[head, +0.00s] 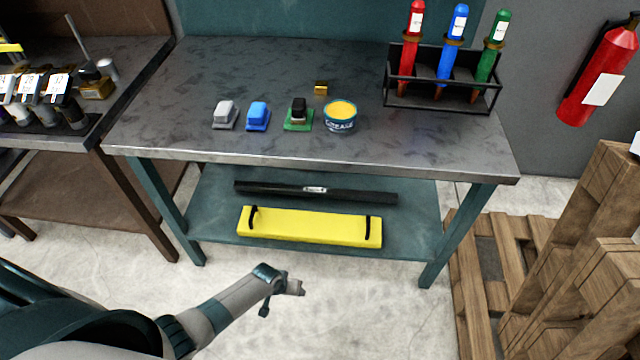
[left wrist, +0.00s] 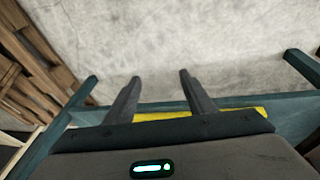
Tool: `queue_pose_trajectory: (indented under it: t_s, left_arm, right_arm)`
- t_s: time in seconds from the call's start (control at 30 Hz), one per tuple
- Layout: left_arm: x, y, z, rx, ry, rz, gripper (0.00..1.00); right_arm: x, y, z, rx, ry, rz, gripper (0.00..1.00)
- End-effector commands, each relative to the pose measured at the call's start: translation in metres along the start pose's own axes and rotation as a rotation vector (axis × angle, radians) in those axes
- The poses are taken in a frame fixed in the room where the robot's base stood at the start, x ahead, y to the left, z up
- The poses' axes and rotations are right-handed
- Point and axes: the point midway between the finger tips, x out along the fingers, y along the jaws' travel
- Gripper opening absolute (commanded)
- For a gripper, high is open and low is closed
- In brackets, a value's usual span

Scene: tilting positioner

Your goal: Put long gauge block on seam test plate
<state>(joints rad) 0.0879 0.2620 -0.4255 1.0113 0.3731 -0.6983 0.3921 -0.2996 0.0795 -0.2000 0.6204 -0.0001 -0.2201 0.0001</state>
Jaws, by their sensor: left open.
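A long yellow block (head: 310,229) with two black handles lies on the lower shelf of the workbench; it looks like the long gauge block. A strip of yellow (left wrist: 150,116) shows behind the gripper's base in the left wrist view. My left gripper (head: 292,287) is in front of the shelf, apart from the yellow block and empty. In the left wrist view its two fingers (left wrist: 160,82) are spread open over bare floor. I cannot pick out a seam test plate for sure. My right gripper is not in view.
A long black bar (head: 315,190) lies behind the yellow block on the teal shelf (head: 215,215). On the benchtop (head: 280,65) are small grey, blue and green pieces, a grease tin (head: 340,117), a brass block (head: 321,88) and a rack (head: 440,97). Wooden pallets (head: 500,265) stand right.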

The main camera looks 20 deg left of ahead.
Motion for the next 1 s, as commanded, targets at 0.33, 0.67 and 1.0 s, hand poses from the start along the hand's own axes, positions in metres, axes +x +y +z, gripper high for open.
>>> queue_pose_trajectory:
  t_s: [0.33,0.67,1.0]
  left_arm:
    - [0.037,-0.072,0.301,0.275,-0.14,-0.101,0.5]
    - [0.02,-0.082,0.415,0.401,-0.205,-0.097,0.5]
    - [0.02,-0.082,0.417,0.403,-0.206,-0.097,0.33]
  right_arm:
    - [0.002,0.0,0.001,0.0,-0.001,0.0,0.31]
    - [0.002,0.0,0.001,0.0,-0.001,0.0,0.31]
    - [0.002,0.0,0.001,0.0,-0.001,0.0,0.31]
